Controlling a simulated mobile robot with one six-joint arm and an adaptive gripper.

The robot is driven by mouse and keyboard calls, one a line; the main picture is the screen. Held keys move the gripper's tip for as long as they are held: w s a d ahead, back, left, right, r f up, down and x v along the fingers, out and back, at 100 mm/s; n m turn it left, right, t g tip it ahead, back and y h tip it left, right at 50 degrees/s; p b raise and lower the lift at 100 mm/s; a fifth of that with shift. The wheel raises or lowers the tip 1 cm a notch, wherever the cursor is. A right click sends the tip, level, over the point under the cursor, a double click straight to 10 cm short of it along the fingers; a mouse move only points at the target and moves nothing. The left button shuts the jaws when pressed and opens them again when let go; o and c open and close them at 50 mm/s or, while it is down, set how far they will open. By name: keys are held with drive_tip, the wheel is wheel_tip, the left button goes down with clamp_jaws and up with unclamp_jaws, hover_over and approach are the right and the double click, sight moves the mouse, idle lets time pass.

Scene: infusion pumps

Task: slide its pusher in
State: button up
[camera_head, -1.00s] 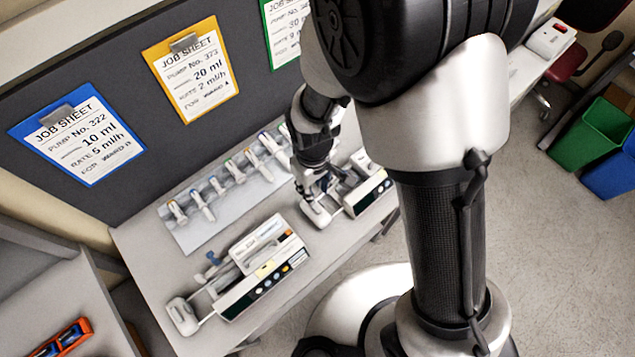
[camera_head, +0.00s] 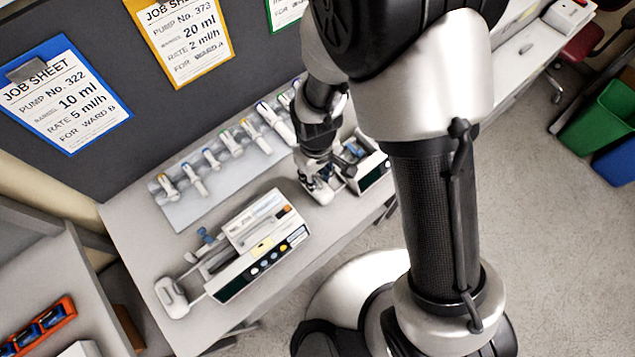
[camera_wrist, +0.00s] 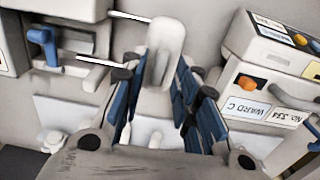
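The right-hand pump (camera_head: 372,175) stands on the bench, partly hidden by my arm. Its white pusher head (camera_wrist: 165,50) sticks out on thin metal rails from the pump body (camera_wrist: 55,8), at the left in the wrist view. A blue clamp (camera_wrist: 43,45) shows on that pump. My gripper (camera_wrist: 160,85) has its blue fingers apart, one on each side of the pusher head. Whether either finger touches it is unclear. In the head view my gripper (camera_head: 320,188) is low over the bench beside the pump.
Another pump (camera_head: 262,250), with its pusher (camera_head: 172,295) extended, stands left on the bench; its WARD C label (camera_wrist: 248,106) shows in the wrist view. A rack (camera_head: 190,205) with several syringes lies behind. Job sheets (camera_head: 65,95) hang on the dark panel.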

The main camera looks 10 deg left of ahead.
drive_tip(key=shift+f, duration=0.2)
drive_tip(key=shift+f+b, duration=0.35)
drive_tip(key=shift+b, duration=0.2)
drive_tip(key=shift+c, duration=0.2)
idle(0.3)
drive_tip(key=c, duration=0.5)
drive_tip(key=shift+c, duration=0.2)
